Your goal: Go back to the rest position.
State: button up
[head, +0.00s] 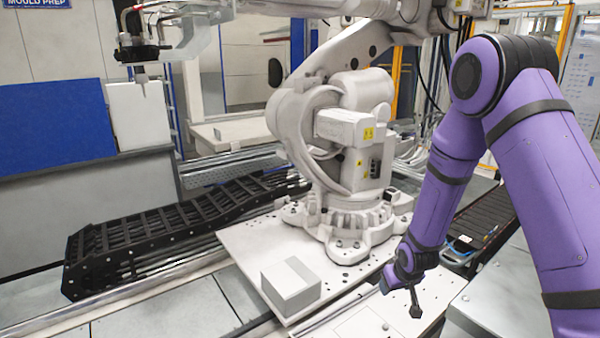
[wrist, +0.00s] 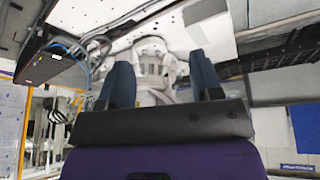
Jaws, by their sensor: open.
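My gripper (wrist: 162,75) shows in the wrist view as two dark blue fingers, spread well apart with nothing between them. In the head view, my purple arm comes down on the right and bends at the elbow. Its end, with the gripper (head: 402,297), hangs low over a pale plate, to the right of the white robot's base. The fingers are small there, and I cannot tell how far above the plate they are.
A large white industrial robot (head: 345,130) stands on a pale base plate (head: 245,240), close to my arm. A grey box (head: 291,287) sits on the plate's front. A black slatted track (head: 170,225) lies left. A blue panel (head: 52,125) stands behind it.

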jog(key=s+d+r, duration=0.1)
jog(key=s+r, duration=0.2)
jog(key=r, duration=0.6)
jog(key=s+d+r+m, duration=0.1)
jog(key=s+r, duration=0.3)
jog(key=r, duration=0.6)
jog(key=s+d+r, duration=0.1)
jog(key=s+r, duration=0.2)
jog(key=r, duration=0.6)
jog(key=s+r, duration=0.6)
jog(key=s, duration=0.5)
jog(key=s+r+m, duration=0.1)
jog(key=s+r, duration=0.5)
jog(key=s, duration=0.6)
jog(key=shift+d, duration=0.45)
